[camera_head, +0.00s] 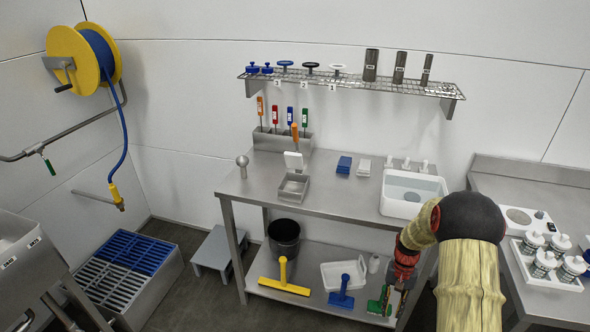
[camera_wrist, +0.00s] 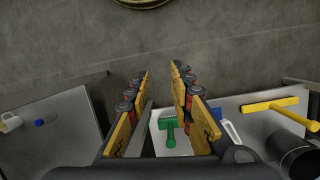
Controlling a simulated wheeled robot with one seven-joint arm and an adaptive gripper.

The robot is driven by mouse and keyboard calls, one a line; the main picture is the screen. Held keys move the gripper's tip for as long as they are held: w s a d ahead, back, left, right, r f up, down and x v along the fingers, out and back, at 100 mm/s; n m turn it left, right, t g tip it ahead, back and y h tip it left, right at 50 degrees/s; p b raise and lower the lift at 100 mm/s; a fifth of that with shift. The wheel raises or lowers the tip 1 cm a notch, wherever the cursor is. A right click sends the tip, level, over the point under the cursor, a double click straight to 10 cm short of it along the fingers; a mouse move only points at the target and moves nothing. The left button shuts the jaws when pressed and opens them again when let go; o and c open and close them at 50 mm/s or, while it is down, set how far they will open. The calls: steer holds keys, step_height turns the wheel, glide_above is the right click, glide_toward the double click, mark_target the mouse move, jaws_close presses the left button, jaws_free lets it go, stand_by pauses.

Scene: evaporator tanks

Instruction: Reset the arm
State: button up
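My arm (camera_head: 468,270) reaches in from the lower right of the head view and bends down in front of the steel table (camera_head: 330,200). My gripper (camera_head: 392,288) hangs low beside the right end of the table's lower shelf. In the wrist view my gripper (camera_wrist: 161,70) shows two yellow-padded fingers standing apart with nothing held between them. A green brush (camera_wrist: 170,128) lies on the shelf and shows through the gap. In the head view the gripper partly hides this brush (camera_head: 376,307); I cannot tell whether they touch.
The lower shelf also bears a yellow squeegee (camera_head: 284,282), a blue brush (camera_head: 341,299), a white tray (camera_head: 343,274) and a black bucket (camera_head: 284,238). A white basin (camera_head: 412,194) sits on the tabletop. A counter with white-lidded jars (camera_head: 543,263) stands right. Grey floor (camera_wrist: 210,45) is clear.

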steer(key=s+a+r+n+t, duration=0.1)
steer(key=s+a+r, duration=0.3)
steer(key=s+r, duration=0.5)
steer(key=s+a+r+n+t+p, duration=0.1)
steer(key=s+a+r+t, duration=0.3)
steer(key=s+r, duration=0.5)
steer(key=s+a+r+n+t+p, duration=0.1)
steer(key=s+a+r+n+t, duration=0.2)
steer(key=r, duration=2.1)
steer(key=shift+s+a+r+h, duration=0.15)
steer(key=shift+s+a+h, duration=0.25)
steer(key=shift+s+a, duration=1.8)
steer(key=shift+s+d, duration=0.75)
